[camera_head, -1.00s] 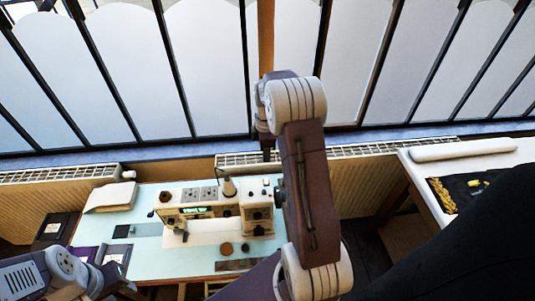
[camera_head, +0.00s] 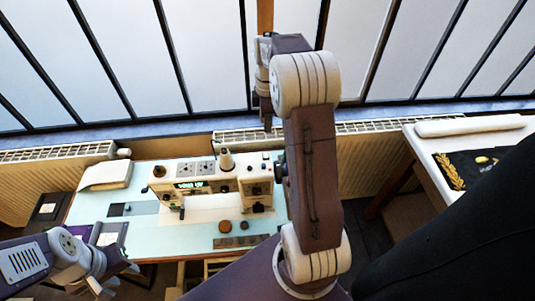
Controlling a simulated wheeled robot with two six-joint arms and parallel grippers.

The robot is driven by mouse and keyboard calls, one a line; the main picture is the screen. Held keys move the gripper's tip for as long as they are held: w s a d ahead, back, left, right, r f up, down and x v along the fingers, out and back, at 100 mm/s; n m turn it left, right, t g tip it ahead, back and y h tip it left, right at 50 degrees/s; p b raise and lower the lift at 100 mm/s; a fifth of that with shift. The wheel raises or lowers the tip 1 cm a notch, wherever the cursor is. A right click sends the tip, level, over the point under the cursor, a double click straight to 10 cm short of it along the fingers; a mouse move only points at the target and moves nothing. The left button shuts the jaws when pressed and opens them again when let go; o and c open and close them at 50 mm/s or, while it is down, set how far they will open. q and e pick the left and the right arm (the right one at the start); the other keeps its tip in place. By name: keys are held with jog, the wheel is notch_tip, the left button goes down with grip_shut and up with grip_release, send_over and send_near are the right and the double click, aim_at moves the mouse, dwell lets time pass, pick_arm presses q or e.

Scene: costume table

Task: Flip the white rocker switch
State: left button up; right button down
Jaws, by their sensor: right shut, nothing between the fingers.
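A white sewing machine (camera_head: 225,184) with a lit green display (camera_head: 190,185) stands on the pale blue table (camera_head: 165,240). I cannot pick out the white rocker switch for certain; a small raised part (camera_head: 265,157) on top of the machine's right end is too small to identify. My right gripper (camera_head: 268,122) is shut and empty, pointing down above and behind the machine's right end, apart from it. My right forearm hides what lies right of the machine. My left gripper (camera_head: 118,280) is low at the table's front left corner, away from the machine; its finger opening is unclear.
Round brown items (camera_head: 225,226) and a dark strip (camera_head: 240,241) lie in front of the machine. A radiator (camera_head: 385,127) and windows are behind. Another table (camera_head: 470,140) stands at the right.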

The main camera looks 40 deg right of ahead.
aim_at(267, 155)
notch_tip(267, 155, down, 13)
jog(key=p, duration=0.3)
jog(key=shift+f, duration=0.45)
jog(key=shift+f, duration=0.1)
jog(key=shift+s+a, duration=0.1)
jog(key=shift+w+d+r, duration=0.2)
jog(key=shift+w+d, duration=0.1)
jog(key=shift+w, duration=0.25)
jog(key=shift+w+d, duration=0.15)
jog(key=shift+w, duration=0.05)
jog(key=shift+r, duration=0.1)
